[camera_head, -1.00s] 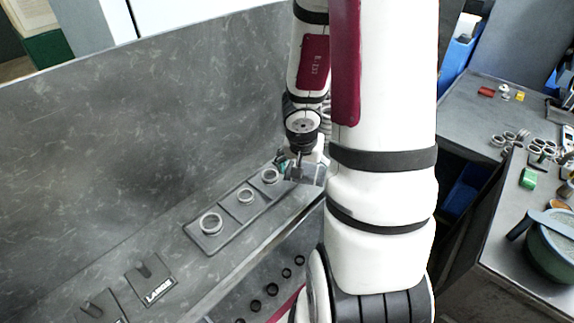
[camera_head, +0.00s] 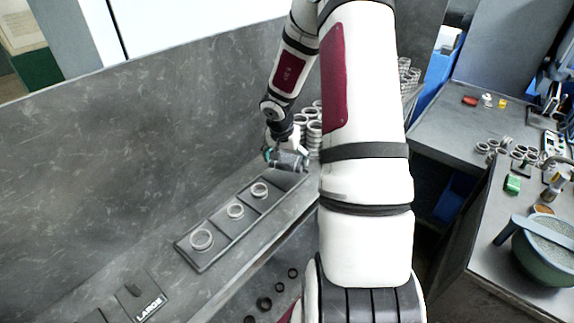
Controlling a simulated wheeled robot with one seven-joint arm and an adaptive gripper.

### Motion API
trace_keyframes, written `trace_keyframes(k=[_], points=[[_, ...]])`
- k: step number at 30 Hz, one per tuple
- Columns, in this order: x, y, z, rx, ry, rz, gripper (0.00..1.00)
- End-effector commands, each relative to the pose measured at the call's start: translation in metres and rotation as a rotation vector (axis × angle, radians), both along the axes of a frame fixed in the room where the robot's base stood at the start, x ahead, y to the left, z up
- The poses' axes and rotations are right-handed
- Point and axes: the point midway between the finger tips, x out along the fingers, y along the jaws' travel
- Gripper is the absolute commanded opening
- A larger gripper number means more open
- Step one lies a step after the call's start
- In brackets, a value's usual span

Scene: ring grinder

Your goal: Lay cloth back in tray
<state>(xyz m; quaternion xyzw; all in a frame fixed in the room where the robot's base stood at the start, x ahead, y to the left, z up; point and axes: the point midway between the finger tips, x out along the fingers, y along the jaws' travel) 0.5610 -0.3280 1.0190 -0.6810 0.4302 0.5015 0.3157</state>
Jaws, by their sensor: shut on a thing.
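A long grey tray (camera_head: 222,243) lies on the grey bench at the centre left, with a pale ring in each of three compartments. My gripper (camera_head: 284,153) is over the tray's far right end. It is shut on a small grey piece that looks like the cloth (camera_head: 292,161). The cloth is at or just above that end; I cannot tell whether it touches the tray. The fingertips are small and partly hidden by the cloth and my wrist.
Stacked metal rings (camera_head: 313,133) stand close behind and right of my gripper. A dark holder marked LARGE (camera_head: 140,299) lies at the lower left. A tall grey panel (camera_head: 120,170) bounds the bench's back. A green mortar (camera_head: 548,258) stands on the right bench.

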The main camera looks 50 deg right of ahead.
Motion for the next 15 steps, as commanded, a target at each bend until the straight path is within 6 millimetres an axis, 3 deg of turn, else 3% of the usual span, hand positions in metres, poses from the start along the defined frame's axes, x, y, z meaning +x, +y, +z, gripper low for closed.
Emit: trace_keyframes(k=[4,15], points=[[0.006,-0.003,-0.003,0.001,0.000,0.000,0.65],[0.006,-0.003,-0.035,0.000,0.000,0.001,0.65]])
